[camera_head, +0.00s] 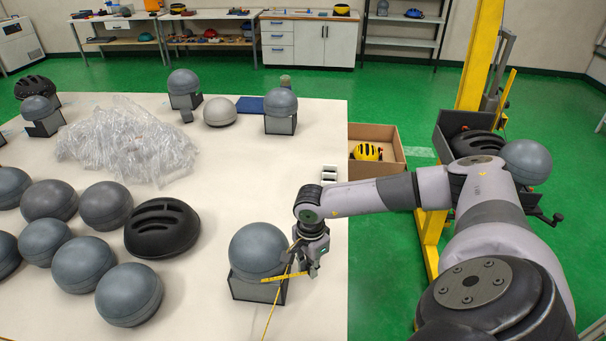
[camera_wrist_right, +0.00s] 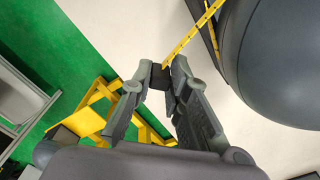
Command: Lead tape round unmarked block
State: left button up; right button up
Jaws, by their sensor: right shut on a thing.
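A smooth grey block (camera_head: 258,248), rounded like a head, sits on a dark square stand (camera_head: 243,288) near the front right of the white table; no mark shows on it. My right gripper (camera_head: 312,270) is at its right side, shut on a yellow tape (camera_head: 285,277). In the wrist view the tape (camera_wrist_right: 191,36) runs from my fingertips (camera_wrist_right: 164,76) towards the block (camera_wrist_right: 275,60), which is apart from the fingers. The far side is hidden. My left gripper is out of view.
A black helmet (camera_head: 162,228) and several loose grey blocks (camera_head: 129,294) lie to the left on the table (camera_head: 215,185). Clear plastic wrap (camera_head: 128,145) is heaped behind. The table's right edge is close to my gripper. A cardboard box (camera_head: 391,139) holds a yellow helmet.

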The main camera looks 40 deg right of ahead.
jog(key=w+d+b, duration=0.5)
jog(key=w+d, duration=0.3)
dwell(0.4)
dwell(1.5)
notch_tip(320, 180, up, 24)
jog(key=p, duration=1.5)
